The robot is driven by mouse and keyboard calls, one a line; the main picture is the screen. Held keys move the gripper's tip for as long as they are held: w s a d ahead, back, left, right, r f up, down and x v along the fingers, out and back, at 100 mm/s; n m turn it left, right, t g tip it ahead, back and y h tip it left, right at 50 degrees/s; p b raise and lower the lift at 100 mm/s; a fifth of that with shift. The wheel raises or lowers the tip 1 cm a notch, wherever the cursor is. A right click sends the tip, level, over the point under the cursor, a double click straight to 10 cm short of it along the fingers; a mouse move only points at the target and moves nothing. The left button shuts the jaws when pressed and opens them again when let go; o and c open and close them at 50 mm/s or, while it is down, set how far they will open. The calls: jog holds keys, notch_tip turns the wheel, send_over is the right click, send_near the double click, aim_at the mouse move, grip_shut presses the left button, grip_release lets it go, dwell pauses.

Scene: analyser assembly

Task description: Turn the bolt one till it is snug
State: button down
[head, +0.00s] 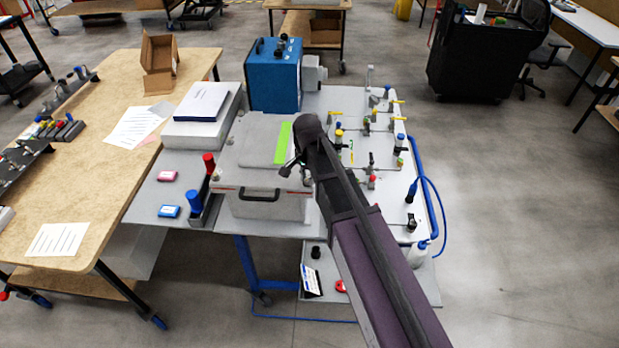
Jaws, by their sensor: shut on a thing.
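My gripper (291,167) is at the front right of the grey case (241,141), close to its lid edge. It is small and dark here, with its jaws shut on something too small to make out. Bolt one cannot be told apart in this view; my gripper and arm cover part of this corner. The case has a bright green strip (283,143) on its lid and a black handle (259,194) on its front.
A red-topped tool (209,164) and a blue-topped tool (194,200) stand left of the case. A blue box-shaped unit (273,76) stands behind it. A panel (388,222) with several fittings lies right of my arm. A wooden table (98,190) is at left.

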jog(key=m, duration=0.5)
jog(key=shift+m, duration=0.3)
jog(key=m, duration=0.5)
dwell(0.4)
jog(key=c, duration=0.5)
grip_release()
jog(key=shift+r, duration=0.1)
